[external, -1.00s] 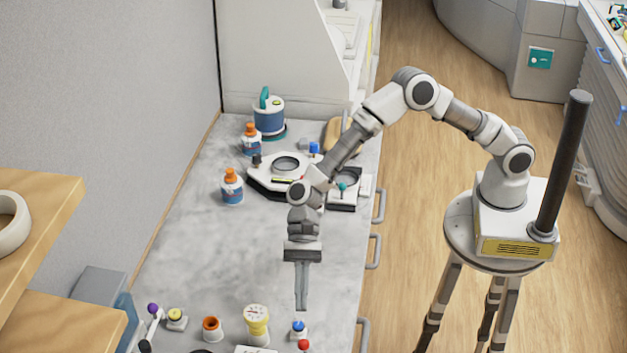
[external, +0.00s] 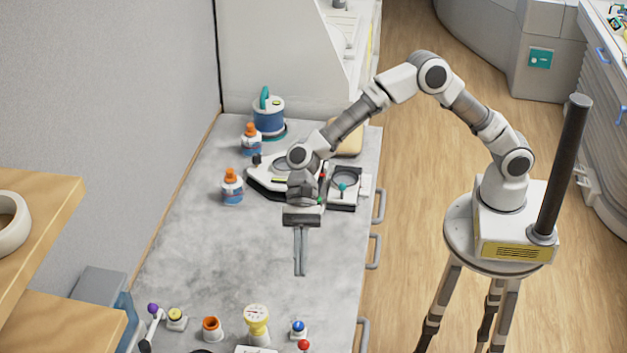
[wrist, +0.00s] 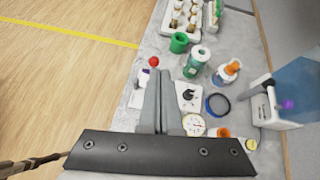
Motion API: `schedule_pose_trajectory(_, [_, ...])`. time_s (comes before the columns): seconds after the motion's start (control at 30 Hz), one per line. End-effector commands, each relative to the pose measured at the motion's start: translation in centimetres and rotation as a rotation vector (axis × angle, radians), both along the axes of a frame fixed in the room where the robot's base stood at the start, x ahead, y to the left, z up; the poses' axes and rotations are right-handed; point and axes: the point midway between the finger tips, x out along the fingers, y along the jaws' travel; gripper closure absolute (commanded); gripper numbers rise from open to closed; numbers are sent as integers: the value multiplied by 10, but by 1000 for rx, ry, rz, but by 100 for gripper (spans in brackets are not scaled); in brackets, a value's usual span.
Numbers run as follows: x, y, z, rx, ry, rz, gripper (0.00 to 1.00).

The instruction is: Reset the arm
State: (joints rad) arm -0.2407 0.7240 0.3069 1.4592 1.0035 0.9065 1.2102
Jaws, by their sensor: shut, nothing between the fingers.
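My gripper (external: 300,272) hangs pointing down over the grey marbled counter (external: 210,265) in the external view. Its two long fingers are together with nothing between them. In the wrist view my gripper (wrist: 158,72) also shows with the fingers side by side, above the counter's edge. My arm bends up from its round stand and reaches left across the counter. The fingertips look apart from the objects, but their exact height above the counter is hard to tell.
Two orange-capped bottles (external: 232,186) (external: 251,138) and a blue canister (external: 268,115) stand farther back. A black-and-white device (external: 262,180) is behind my wrist. The middle counter is clear.

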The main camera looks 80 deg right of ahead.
Motion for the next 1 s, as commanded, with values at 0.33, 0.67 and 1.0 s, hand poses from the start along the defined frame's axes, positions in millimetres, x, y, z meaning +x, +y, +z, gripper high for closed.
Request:
schedule_pose_trajectory(0.33, [-15,-49,32,-103,-229,102,100])
schedule_pose_trajectory(0.67, [-60,-161,78,-353,-637,337,100])
schedule_pose_trajectory(1.0, [-126,-276,106,-631,-944,601,100])
